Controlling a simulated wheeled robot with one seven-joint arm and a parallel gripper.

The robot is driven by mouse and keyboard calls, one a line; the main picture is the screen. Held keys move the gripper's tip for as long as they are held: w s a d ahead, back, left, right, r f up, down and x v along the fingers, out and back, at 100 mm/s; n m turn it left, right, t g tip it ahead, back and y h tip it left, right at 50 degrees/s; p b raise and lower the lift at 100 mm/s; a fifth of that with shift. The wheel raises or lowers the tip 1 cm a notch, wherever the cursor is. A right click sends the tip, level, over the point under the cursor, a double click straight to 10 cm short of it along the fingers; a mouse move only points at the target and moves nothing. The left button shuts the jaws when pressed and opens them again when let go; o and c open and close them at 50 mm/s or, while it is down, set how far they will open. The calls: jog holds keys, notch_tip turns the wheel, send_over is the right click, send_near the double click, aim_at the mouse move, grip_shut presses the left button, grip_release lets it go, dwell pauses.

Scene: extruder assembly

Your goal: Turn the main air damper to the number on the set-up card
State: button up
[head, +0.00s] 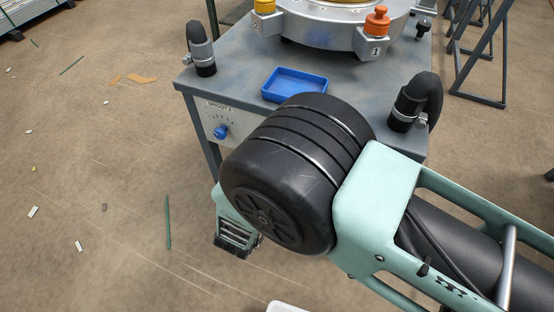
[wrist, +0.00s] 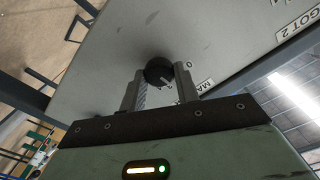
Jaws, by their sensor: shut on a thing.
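A small round black knob (wrist: 158,69) with a light mark on its face sits on the grey panel (wrist: 215,40) in the wrist view. My gripper (wrist: 158,82) is shut on this knob, one finger on each side of it. A "0" and part of a label starting "MA" show just right of the knob. The rest of that label and most of the scale are hidden by my fingers. In the head view my arm hides the black knob and my fingertips. I cannot see the set-up card in either view.
A blue knob (head: 221,132) with a scale is on the panel's left part. The floor at left is mostly clear, with small scraps.

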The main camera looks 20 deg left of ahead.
jog(key=shift+m, duration=0.5)
jog(key=o, duration=1)
jog(key=s, duration=0.5)
jog(key=s+a, duration=0.1)
jog(key=s, duration=1.1)
jog(key=shift+s+a+b, duration=0.15)
jog(key=shift+s+b, duration=0.1)
jog(key=shift+b, duration=0.1)
